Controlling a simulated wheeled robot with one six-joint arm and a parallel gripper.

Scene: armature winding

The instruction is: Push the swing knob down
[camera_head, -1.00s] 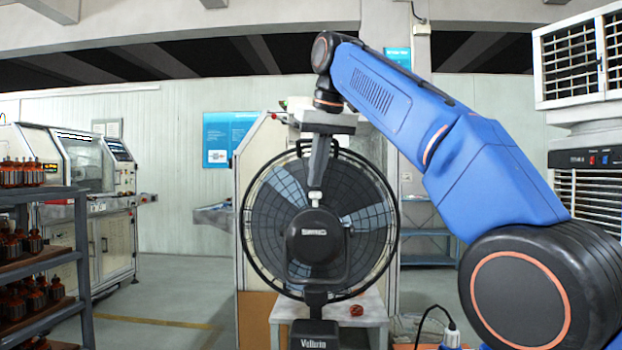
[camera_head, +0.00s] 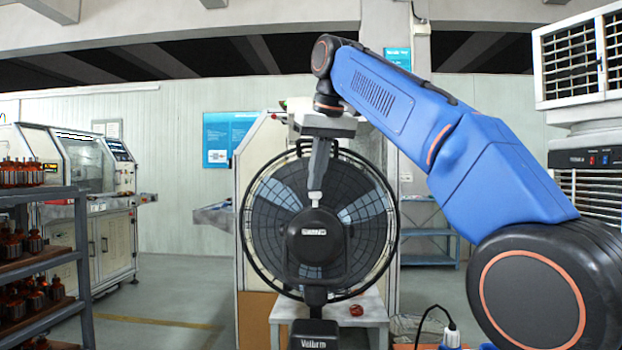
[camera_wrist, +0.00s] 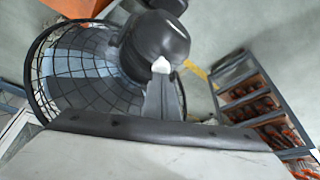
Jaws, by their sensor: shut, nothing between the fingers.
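The black fan (camera_head: 352,262) stands in the middle of the head view, its motor housing (camera_head: 314,248) facing me. My gripper (camera_head: 315,200) points down from above, with its fingers together and empty. Its tips are at the top of the motor housing, where they seem to touch or nearly touch. The wrist view shows my gripper (camera_wrist: 161,72) against the rounded motor housing (camera_wrist: 155,40), with a small pale piece at the contact spot. The swing knob is not clearly distinguishable; the fingertips may cover it.
A low white stand (camera_head: 375,308) is behind the fan, with a small red object (camera_head: 356,310) on it. A shelf (camera_head: 60,262) with several copper-coloured parts stands at left. A white cooler unit (camera_head: 580,150) stands at right. Open floor lies between shelf and fan.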

